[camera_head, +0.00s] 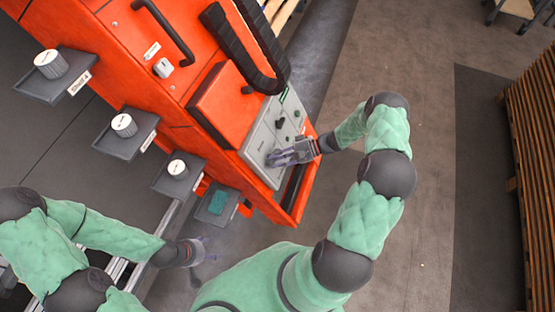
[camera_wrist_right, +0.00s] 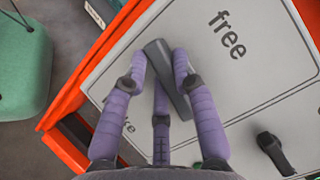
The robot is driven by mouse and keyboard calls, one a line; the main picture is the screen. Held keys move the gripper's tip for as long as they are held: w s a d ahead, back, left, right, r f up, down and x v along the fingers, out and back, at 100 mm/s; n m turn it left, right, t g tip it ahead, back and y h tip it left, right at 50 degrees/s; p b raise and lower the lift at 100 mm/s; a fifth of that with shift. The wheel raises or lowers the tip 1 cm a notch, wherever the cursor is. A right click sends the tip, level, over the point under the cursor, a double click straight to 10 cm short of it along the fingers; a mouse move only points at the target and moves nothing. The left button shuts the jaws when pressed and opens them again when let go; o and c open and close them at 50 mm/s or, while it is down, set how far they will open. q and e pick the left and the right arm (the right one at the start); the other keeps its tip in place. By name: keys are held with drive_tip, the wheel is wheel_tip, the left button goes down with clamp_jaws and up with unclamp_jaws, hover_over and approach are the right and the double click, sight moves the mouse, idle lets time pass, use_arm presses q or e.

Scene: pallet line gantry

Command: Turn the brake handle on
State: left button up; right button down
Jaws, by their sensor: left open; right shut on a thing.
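The brake handle (camera_wrist_right: 168,75) is a dark grey bar on a pale grey panel (camera_wrist_right: 265,105), which also shows in the head view (camera_head: 258,148). In the right wrist view the bar lies at a slant, its upper end left of the printed word "free". A second label below is mostly hidden by my fingers. My right gripper (camera_head: 272,157) is at the panel, its purple fingers closed around the handle, also seen in the right wrist view (camera_wrist_right: 162,68). My left gripper (camera_head: 203,248) is open and empty, low and away from the panel.
A black knob (camera_wrist_right: 274,150) sits on the same panel. The orange machine (camera_head: 125,60) carries small grey trays with white dialed cylinders (camera_head: 124,125). A teal block (camera_head: 218,203) lies on a lower tray. Slatted wood (camera_head: 530,150) stands far right; floor between is clear.

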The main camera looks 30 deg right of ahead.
drive_tip(key=shift+f+n+g+h, duration=0.1)
drive_tip(key=shift+n+g+h, duration=0.3)
drive_tip(key=shift+n, duration=0.7)
drive_tip(key=c, duration=1)
unclamp_jaws()
drive_tip(key=shift+d, duration=0.1)
drive_tip(key=v, duration=1.2)
drive_tip(key=shift+s, duration=0.1)
